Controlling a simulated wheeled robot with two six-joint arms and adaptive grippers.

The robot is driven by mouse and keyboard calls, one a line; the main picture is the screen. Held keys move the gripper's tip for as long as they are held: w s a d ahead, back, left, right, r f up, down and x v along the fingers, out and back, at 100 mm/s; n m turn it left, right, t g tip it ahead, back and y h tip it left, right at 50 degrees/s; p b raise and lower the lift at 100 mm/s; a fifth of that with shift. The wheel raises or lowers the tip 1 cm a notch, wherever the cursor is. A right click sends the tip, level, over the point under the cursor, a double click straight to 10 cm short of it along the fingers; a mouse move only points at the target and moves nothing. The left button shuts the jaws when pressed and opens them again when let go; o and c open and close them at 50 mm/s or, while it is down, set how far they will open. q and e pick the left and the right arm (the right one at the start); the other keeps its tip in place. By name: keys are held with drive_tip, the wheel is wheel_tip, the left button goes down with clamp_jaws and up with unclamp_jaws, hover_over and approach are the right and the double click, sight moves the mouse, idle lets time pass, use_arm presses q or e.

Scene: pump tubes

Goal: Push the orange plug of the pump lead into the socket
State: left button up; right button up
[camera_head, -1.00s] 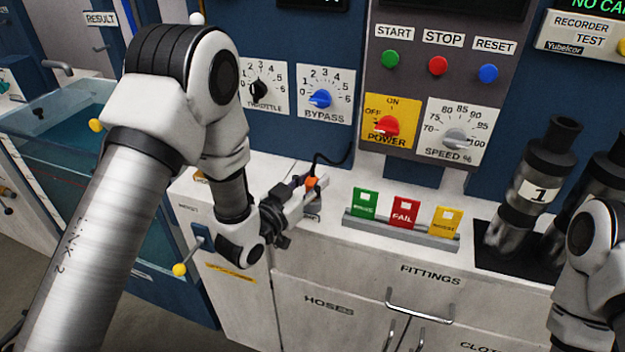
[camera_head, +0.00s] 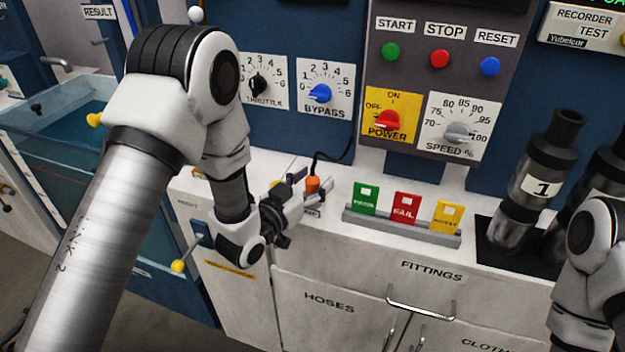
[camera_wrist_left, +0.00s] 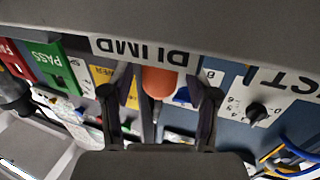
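The orange plug (camera_head: 312,185) stands about upright at the counter's back part, with its black lead arching from its top toward the blue panel. My left gripper (camera_head: 312,184) is around the plug with its fingers spread. In the left wrist view the plug (camera_wrist_left: 158,82) sits between the two fingers (camera_wrist_left: 162,100), with a gap on each side. A white label, upside down and partly covered, lies beside the plug there. The socket is hidden under the plug, so I cannot tell how deep the plug sits. My right gripper is out of view.
A grey rack (camera_head: 400,228) with green, red and yellow cards stands right of the plug. Dark pump tubes (camera_head: 535,180) stand further right on a black mat. The panel with the bypass knob (camera_head: 320,93) rises behind. A water tank (camera_head: 70,140) is at the left.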

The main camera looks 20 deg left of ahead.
sight(308, 185)
use_arm(q)
drive_tip(key=v, duration=0.7)
drive_tip(key=shift+s+a, duration=0.1)
drive_tip(key=shift+s, duration=0.15)
idle(0.7)
